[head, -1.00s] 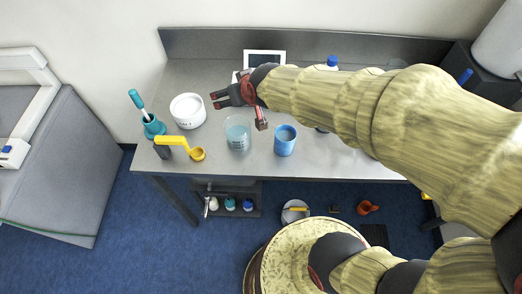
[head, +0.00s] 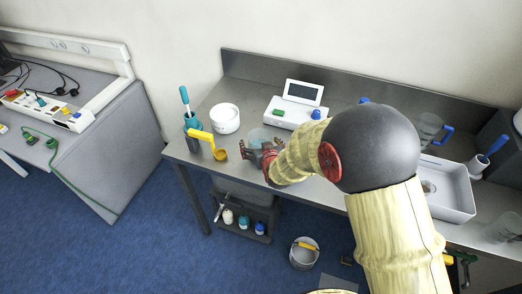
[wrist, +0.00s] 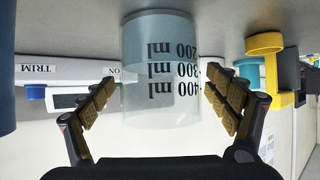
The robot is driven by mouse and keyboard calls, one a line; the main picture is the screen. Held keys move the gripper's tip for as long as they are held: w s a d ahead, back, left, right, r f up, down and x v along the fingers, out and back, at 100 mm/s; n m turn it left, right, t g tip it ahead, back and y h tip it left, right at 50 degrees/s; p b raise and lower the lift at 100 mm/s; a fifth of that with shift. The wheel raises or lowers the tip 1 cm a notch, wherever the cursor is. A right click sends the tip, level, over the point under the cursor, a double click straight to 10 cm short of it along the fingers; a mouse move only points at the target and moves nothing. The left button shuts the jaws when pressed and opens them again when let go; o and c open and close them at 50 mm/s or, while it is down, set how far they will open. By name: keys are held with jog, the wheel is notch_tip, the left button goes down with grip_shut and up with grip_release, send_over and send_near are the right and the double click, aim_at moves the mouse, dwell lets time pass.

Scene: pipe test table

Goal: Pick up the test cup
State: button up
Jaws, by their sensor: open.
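A clear, pale-blue cup with black millilitre marks (wrist: 160,70) fills the middle of the wrist view, where it appears upside down. In the head view its rim (head: 261,134) shows just behind my gripper (head: 262,155), and the rest is hidden. My gripper also shows in the wrist view (wrist: 158,92). It is open, with one finger on each side of the cup.
A white device with a screen (head: 299,105) is behind. A dark blue object (wrist: 6,70) edges the wrist view. A white basin (head: 445,190) is right.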

aim_at(257, 141)
jog(key=x, duration=0.2)
jog(key=b+x, duration=0.1)
jog(key=x, duration=0.1)
jog(key=shift+s+f, duration=0.2)
jog(key=shift+f, duration=0.05)
jog(key=shift+w+a+f, duration=0.1)
jog(key=shift+w, duration=0.25)
jog(key=shift+c, duration=0.4)
jog(key=c, duration=1.8)
